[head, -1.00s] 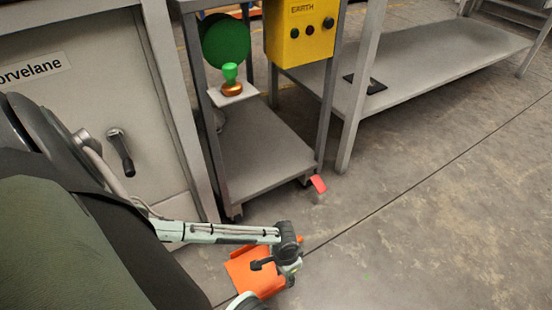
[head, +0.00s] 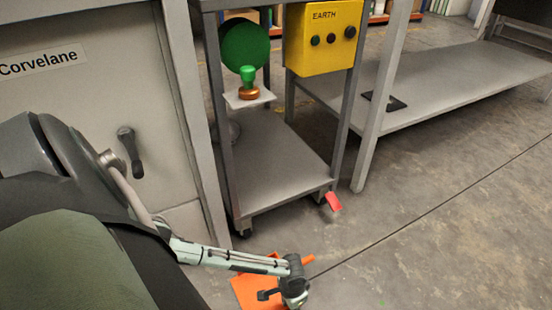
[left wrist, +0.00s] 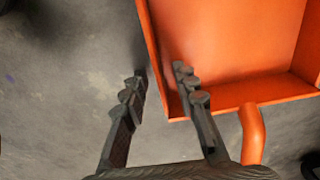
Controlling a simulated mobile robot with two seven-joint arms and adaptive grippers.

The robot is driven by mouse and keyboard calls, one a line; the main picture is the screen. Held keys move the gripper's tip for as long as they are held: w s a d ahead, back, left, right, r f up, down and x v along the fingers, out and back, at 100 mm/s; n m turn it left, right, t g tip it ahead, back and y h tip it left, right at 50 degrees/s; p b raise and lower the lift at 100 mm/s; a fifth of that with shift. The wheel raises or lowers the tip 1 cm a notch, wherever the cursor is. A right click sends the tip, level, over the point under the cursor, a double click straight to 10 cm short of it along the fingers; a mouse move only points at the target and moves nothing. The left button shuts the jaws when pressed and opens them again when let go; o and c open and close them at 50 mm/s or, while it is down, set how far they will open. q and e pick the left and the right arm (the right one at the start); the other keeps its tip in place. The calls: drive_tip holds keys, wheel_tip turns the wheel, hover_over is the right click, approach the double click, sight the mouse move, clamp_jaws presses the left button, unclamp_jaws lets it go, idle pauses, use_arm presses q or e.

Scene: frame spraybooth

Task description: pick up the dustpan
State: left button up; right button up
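The orange dustpan (head: 248,291) lies on the floor at the bottom of the head view, partly hidden behind my left arm. Its handle (head: 309,259) sticks out to the right of my wrist. In the left wrist view the dustpan's pan (left wrist: 235,40) fills the upper right, and its handle (left wrist: 252,132) comes down to the right of my fingers. My left gripper (left wrist: 160,70) is open, with nothing held between its fingers. The right finger overlaps the pan's edge in the picture; the left finger is over bare floor. I cannot tell whether they touch. My right gripper is not in view.
A grey cart (head: 275,165) stands behind the dustpan, with a red tag (head: 333,201) near its caster. A cabinet (head: 85,95) is on the left, a low bench shelf (head: 450,85) at upper right. The floor (head: 440,240) on the right is clear.

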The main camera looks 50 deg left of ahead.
use_arm(q)
clamp_jaws()
drive_tip(key=shift+r, duration=0.1)
